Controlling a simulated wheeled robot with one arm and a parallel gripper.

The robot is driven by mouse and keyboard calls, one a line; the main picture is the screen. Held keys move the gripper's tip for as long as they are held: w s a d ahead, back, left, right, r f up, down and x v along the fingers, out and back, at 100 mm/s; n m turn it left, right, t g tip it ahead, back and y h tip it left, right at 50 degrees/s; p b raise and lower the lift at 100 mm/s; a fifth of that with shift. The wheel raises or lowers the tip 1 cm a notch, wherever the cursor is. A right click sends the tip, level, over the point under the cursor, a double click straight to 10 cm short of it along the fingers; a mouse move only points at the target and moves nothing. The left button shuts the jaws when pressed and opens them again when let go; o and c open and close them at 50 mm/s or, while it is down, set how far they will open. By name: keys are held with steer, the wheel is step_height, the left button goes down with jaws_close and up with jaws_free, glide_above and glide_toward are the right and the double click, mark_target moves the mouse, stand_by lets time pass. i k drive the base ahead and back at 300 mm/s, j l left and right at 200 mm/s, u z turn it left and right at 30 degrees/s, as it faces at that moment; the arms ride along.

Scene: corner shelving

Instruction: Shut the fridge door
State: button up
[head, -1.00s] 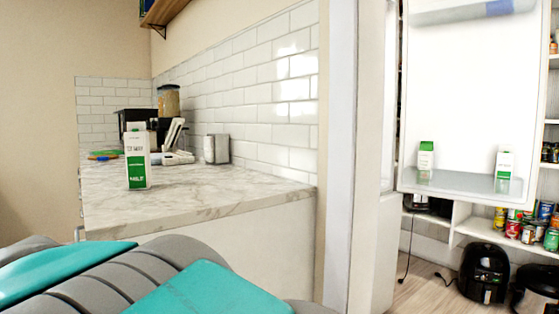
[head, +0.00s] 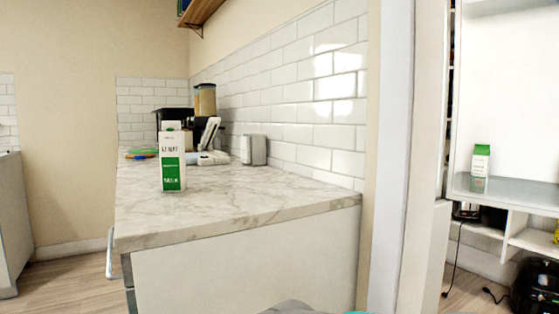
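The fridge door (head: 515,85) stands open at the right edge of the head view. Its white inner side faces me, and its right part is cut off by the frame. A clear door shelf (head: 515,194) holds a small green and white carton (head: 480,162). A tall white upright edge stands to the left of the door, with a gap between them. My gripper is not in view; only a sliver of my grey and teal arm shows at the bottom edge.
A marble-topped counter (head: 270,200) fills the middle, bearing a milk carton (head: 172,160) and a grey canister (head: 253,150). Behind the door are white shelves and a black appliance (head: 537,287) on the floor. Open wooden floor lies left of the counter.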

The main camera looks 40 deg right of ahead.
mark_target(505, 93)
steer(key=l+z, duration=0.15)
steer(key=l, duration=0.35)
steer(key=l+z, duration=0.15)
steer(key=l, duration=0.3)
steer(key=i+l+z, duration=0.15)
steer(key=l, duration=0.35)
steer(key=i+l+z, duration=0.1)
steer(key=l, duration=0.35)
steer(key=i+l+z, duration=0.15)
steer(key=l, duration=0.35)
steer(key=i+l, duration=0.1)
steer(key=l, duration=0.4)
steer(key=i+l, duration=0.1)
steer(key=l, duration=0.35)
steer(key=k+l+z, duration=0.2)
steer(key=z, duration=0.25)
steer(key=k+l+z, duration=0.15)
steer(key=l+z, duration=0.3)
steer(key=k+l+z, duration=0.1)
steer(key=z, duration=0.4)
steer(key=l, duration=0.1)
